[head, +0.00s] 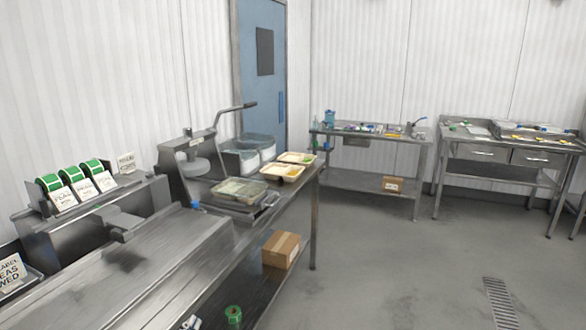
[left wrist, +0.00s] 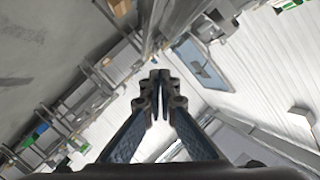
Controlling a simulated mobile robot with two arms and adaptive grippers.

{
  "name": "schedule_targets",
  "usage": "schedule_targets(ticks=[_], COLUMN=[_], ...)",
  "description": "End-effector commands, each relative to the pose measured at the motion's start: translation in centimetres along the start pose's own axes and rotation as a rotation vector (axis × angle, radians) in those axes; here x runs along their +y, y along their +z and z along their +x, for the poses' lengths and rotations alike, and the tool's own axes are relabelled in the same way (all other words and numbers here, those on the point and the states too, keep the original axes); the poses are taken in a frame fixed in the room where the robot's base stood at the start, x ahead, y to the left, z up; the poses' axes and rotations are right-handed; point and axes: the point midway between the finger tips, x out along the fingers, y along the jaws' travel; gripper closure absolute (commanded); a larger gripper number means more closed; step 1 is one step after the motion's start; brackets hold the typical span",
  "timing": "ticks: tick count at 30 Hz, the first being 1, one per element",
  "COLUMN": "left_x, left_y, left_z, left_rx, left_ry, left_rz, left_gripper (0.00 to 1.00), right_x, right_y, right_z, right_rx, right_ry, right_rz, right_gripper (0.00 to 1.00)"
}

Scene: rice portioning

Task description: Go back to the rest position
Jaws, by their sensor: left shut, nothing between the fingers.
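My left gripper shows in the left wrist view (left wrist: 160,78), pointing away from the camera. Its two dark fingers meet at the tips, and nothing is between them. Behind it in that view are white panelled wall, a blue door (left wrist: 200,62) and benches, all strongly tilted. The gripper appears clear of these surfaces. I cannot make out either gripper in the head view. My right gripper is in neither view.
A steel bench on the left holds green label rolls (head: 75,174), a lever press (head: 190,165), a clear-lidded tray (head: 238,190) and food trays (head: 283,173). A cardboard box (head: 281,250) sits on its lower shelf. Steel tables (head: 425,140) line the back. The floor (head: 400,270) is open.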

Motion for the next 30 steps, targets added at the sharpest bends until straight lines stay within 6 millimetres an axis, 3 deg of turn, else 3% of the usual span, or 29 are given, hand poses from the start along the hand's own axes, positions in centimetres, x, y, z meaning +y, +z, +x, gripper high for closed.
schedule_targets(ticks=[1, 3, 6, 12, 18, 26, 30], left_x=[1.9, 4.4, 7.8, 13.0, 16.7, 21.1, 24.2], left_y=[3.3, 7.4, 11.8, 16.6, 18.6, 23.7, 27.3], left_z=[-1.5, -3.9, -7.9, -15.8, -23.1, -20.1, -19.0], left_rx=[-0.121, -0.280, -0.477, -0.769, -0.991, -1.011, -1.028], left_ry=[0.047, 0.111, 0.198, 0.343, 0.470, 0.479, 0.489], left_rz=[-0.080, -0.173, -0.277, -0.412, -0.502, -0.488, -0.483], left_gripper=[1.00, 1.00, 1.00, 1.00, 1.00, 1.00, 1.00], right_x=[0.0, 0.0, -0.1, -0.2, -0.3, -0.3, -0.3], right_y=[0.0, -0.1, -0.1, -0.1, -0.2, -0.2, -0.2], right_z=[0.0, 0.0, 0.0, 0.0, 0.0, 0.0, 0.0], right_rx=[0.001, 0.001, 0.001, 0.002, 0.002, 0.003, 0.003], right_ry=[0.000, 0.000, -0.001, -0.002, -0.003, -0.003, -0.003], right_rz=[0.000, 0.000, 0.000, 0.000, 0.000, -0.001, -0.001], right_gripper=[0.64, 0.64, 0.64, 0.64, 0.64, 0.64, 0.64])
